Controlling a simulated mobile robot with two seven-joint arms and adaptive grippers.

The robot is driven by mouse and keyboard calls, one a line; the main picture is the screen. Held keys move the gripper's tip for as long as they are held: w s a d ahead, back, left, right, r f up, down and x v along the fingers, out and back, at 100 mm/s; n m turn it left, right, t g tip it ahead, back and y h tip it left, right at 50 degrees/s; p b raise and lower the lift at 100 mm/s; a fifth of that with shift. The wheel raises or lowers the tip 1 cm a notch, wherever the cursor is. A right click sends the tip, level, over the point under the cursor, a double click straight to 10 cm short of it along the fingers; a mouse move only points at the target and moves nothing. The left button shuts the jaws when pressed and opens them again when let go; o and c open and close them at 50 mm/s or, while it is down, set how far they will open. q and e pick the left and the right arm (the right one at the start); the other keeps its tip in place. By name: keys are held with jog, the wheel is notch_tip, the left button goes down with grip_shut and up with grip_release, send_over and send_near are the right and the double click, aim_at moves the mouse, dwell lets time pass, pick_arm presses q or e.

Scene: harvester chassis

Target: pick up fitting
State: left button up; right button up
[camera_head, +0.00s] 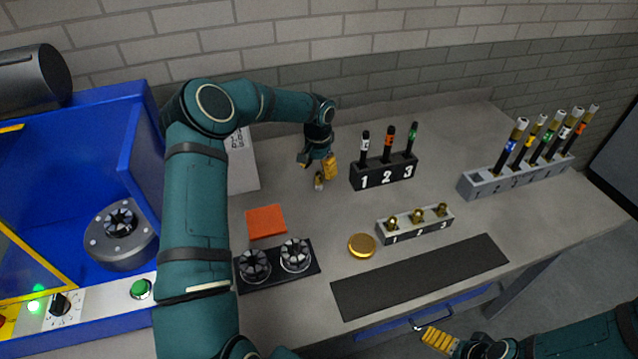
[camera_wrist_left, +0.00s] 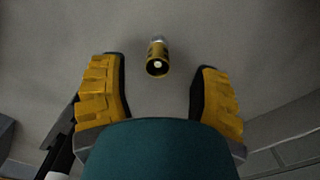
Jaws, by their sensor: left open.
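A small brass-coloured fitting (camera_head: 319,181) stands on the grey table under my left gripper (camera_head: 318,164). In the left wrist view the fitting (camera_wrist_left: 157,60) shows as a short brass and dark cylinder with a pale spot on its near end. It lies between the lines of the two yellow-padded fingers, a little beyond their tips, with clear space on both sides. My left gripper is open and empty. My right gripper (camera_head: 438,339) is low at the right, off the front edge of the table; its jaw opening does not show clearly.
A black numbered holder (camera_head: 384,174) with dark tools stands close right of my left gripper. A grey numbered block (camera_head: 415,224) holds brass pieces. An orange pad (camera_head: 266,221), a brass disc (camera_head: 362,245) and a grey pen rack (camera_head: 514,179) are nearby. A blue machine (camera_head: 80,130) is left.

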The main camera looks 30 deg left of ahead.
aim_at(319, 183)
pick_arm(q)
jog(key=shift+d+f, duration=0.1)
jog(key=shift+f, duration=2.95)
grip_shut()
